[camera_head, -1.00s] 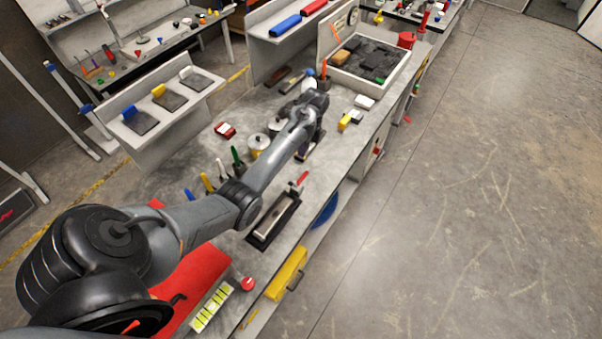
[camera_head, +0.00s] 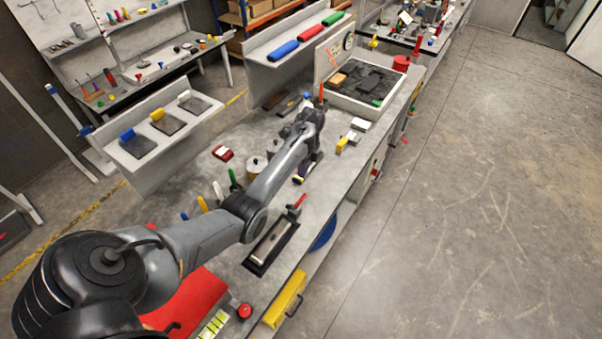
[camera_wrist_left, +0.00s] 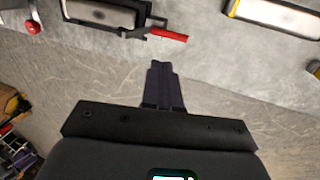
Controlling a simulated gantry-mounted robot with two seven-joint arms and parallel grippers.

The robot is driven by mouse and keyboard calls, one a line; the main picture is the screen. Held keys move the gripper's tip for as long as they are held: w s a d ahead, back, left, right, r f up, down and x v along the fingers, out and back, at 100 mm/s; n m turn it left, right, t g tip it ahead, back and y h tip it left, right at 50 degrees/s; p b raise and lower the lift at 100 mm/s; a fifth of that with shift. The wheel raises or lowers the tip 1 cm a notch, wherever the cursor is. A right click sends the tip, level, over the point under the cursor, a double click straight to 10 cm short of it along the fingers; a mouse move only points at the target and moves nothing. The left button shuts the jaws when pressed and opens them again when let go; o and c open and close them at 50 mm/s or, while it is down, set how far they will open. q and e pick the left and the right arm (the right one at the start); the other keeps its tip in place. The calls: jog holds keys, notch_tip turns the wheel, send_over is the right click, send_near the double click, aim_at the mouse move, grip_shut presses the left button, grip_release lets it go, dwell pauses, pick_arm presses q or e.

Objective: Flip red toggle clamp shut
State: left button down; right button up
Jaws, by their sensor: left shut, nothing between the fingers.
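The red toggle clamp (camera_head: 297,201) is at the far end of a dark-framed fixture (camera_head: 258,268) with a pale metal plate, near the bench's front edge. Its red handle (camera_wrist_left: 169,37) points away from the plate in the left wrist view, where part of the fixture (camera_wrist_left: 104,14) also shows. My left gripper (camera_head: 307,174) is just beyond the clamp in the head view, pointing down. In the left wrist view its dark fingers (camera_wrist_left: 162,66) are together and empty, apart from the handle. My right gripper is not in view.
A red button (camera_head: 244,311) stands nearer on the bench, and it shows in the left wrist view (camera_wrist_left: 33,27). A yellow-edged fixture (camera_wrist_left: 275,16) lies on the gripper's other side. Several coloured upright handles and round canisters (camera_head: 255,166) stand behind. Bare floor lies to the right.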

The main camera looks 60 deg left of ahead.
pick_arm(q)
send_near(295, 207)
jog(key=shift+w+a+f, duration=0.45)
jog(key=shift+w+f, duration=0.05)
jog(key=shift+w, duration=0.2)
jog(key=shift+s+d+f+p, duration=0.25)
jog(key=shift+s+f+p, duration=0.05)
jog(key=shift+s+p, duration=0.35)
jog(key=shift+s+d+f+p, duration=0.25)
jog(key=shift+s+d+p, duration=0.05)
jog(key=shift+s+p, duration=0.3)
jog(key=shift+s+d+f, duration=0.2)
jog(key=shift+s+f, duration=0.1)
jog(key=shift+s, duration=0.2)
jog(key=shift+w+d, duration=0.1)
